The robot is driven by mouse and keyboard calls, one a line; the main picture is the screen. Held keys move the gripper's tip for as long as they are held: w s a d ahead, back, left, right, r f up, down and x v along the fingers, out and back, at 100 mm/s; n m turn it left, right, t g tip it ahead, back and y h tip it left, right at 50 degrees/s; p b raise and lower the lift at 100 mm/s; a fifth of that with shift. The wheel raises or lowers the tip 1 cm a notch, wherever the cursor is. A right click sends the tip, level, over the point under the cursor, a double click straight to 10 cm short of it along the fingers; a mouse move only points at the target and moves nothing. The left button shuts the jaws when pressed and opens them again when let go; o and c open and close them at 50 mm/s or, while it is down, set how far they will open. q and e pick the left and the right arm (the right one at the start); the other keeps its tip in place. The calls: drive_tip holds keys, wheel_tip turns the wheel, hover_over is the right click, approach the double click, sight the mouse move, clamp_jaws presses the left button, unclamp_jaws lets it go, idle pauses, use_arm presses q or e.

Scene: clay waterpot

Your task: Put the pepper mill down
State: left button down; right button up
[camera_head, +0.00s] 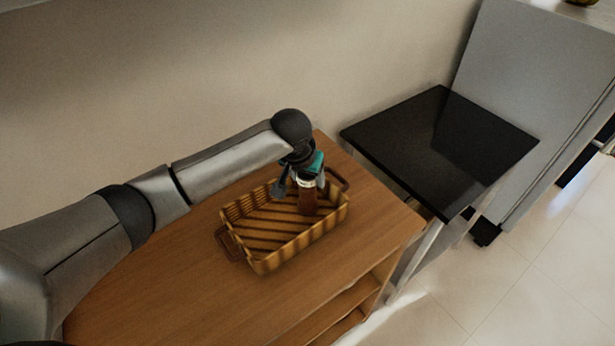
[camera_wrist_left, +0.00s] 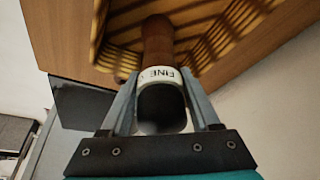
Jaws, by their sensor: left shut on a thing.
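The pepper mill (camera_head: 307,198) has a brown wooden body and a white band. In the left wrist view the mill (camera_wrist_left: 158,45) shows a white ring with the word "FINE" and a dark end between the fingers. My left gripper (camera_head: 297,186) is shut on it and points down into the far right part of a wicker basket (camera_head: 263,262). The mill looks upright, with its lower end inside the basket. I cannot tell whether it touches the basket floor. My right gripper is not in view.
The basket stands on a wooden table (camera_head: 175,297) with a shelf below. A black-topped surface (camera_head: 440,140) stands to the right, with a grey panel (camera_head: 535,80) behind it. The table is clear around the basket.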

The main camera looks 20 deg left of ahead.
use_arm(q)
drive_tip(key=shift+c, duration=0.6)
unclamp_jaws()
drive_tip(key=p+v, duration=0.2)
drive_tip(key=v, duration=1)
drive_tip(key=shift+r, duration=0.15)
